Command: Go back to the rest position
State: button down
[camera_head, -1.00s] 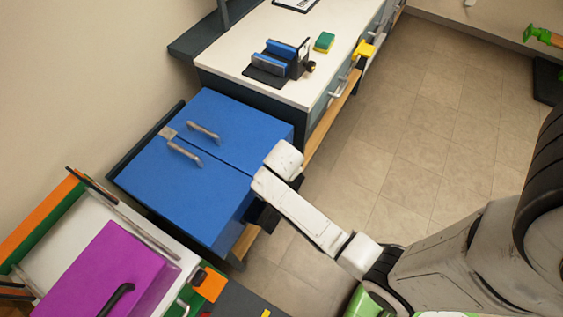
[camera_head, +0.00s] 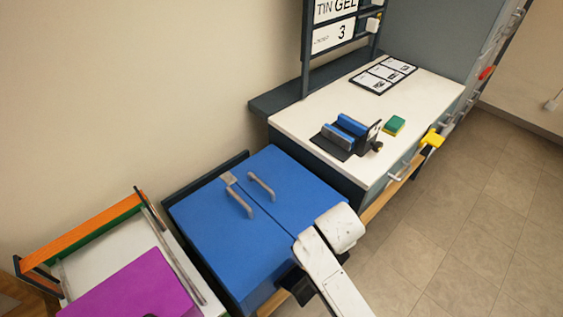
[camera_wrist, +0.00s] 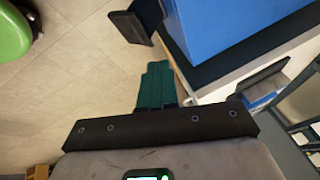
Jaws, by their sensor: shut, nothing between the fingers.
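My gripper shows in the wrist view, its two green fingers (camera_wrist: 156,68) lying side by side, shut and empty. They are over the tiled floor, apart from a blue box edge at the upper right of that view. In the head view my white arm reaches up from the bottom edge to the right side of the blue cabinet (camera_head: 215,215). My fingers cannot be made out there.
The blue cabinet has two grey handles. A white worktop (camera_head: 300,122) behind it bears a dark fixture with blue blocks (camera_head: 345,132) and a green sponge (camera_head: 394,126). A purple box (camera_head: 135,290) is at lower left. Tiled floor (camera_head: 480,200) at right is clear.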

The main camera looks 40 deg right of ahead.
jog(key=s+a+n+y, duration=0.2)
jog(key=s+a+n, duration=0.3)
jog(key=n, duration=0.5)
jog(key=s+a+n+g+y, duration=0.1)
jog(key=s+a+n, duration=0.4)
jog(key=n, duration=0.5)
jog(key=shift+s+r+y, duration=0.45)
jog(key=shift+s+y, duration=0.15)
jog(key=shift+s, duration=0.65)
jog(key=c, duration=1.8)
grip_release()
